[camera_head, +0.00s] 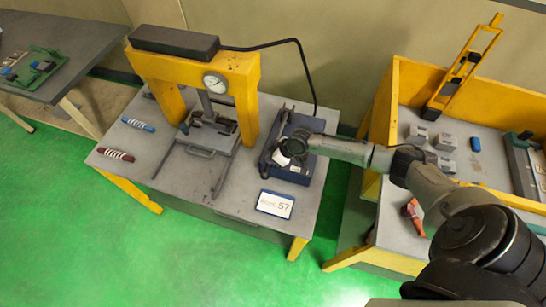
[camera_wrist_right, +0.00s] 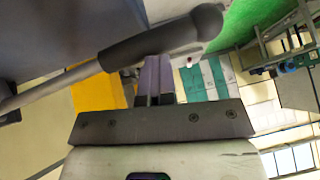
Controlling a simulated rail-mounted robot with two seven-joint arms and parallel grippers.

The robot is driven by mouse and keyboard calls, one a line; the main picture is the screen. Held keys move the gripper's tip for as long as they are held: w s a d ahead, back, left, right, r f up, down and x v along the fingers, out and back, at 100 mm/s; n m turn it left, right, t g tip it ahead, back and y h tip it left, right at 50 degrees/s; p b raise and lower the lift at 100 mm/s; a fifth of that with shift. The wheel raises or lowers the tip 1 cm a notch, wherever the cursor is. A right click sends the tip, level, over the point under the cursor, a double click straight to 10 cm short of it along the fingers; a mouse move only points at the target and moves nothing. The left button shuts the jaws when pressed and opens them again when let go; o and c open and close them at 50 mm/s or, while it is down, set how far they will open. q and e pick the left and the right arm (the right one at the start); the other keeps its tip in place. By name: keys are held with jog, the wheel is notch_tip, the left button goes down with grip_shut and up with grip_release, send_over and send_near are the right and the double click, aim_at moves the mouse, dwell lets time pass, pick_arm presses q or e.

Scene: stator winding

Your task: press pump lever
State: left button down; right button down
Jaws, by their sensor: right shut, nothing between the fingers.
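The blue pump (camera_head: 308,171) stands on the right part of the press table. A black hose runs from it to the dark box on the yellow press. The pump lever (camera_wrist_right: 165,38) crosses the top of the right wrist view, a grey rod with a thick dark grip and rounded end. My right gripper (camera_head: 282,156) is over the pump in the head view and hides part of it. In the wrist view its fingers (camera_wrist_right: 154,75) are together and empty, their tips at the lever grip. I cannot tell whether they touch it. My left gripper is not in view.
The yellow press (camera_head: 191,66) with a round gauge stands left of the pump. A sign marked 57 (camera_head: 275,205) lies in front of the pump. Red and blue striped tools lie on the table's left. A yellow-walled bench (camera_head: 460,165) with grey blocks is at right.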

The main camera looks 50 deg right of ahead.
jog(key=shift+s+f, duration=0.45)
jog(key=shift+f, duration=0.4)
jog(key=r+p, duration=0.3)
jog(key=w+a+r+p, duration=0.1)
jog(key=r, duration=0.1)
jog(key=shift+w+r, duration=0.1)
jog(key=a+v, duration=0.1)
jog(key=v, duration=0.9)
jog(key=shift+s+a+r, duration=0.2)
jog(key=shift+r, duration=0.1)
dwell(0.3)
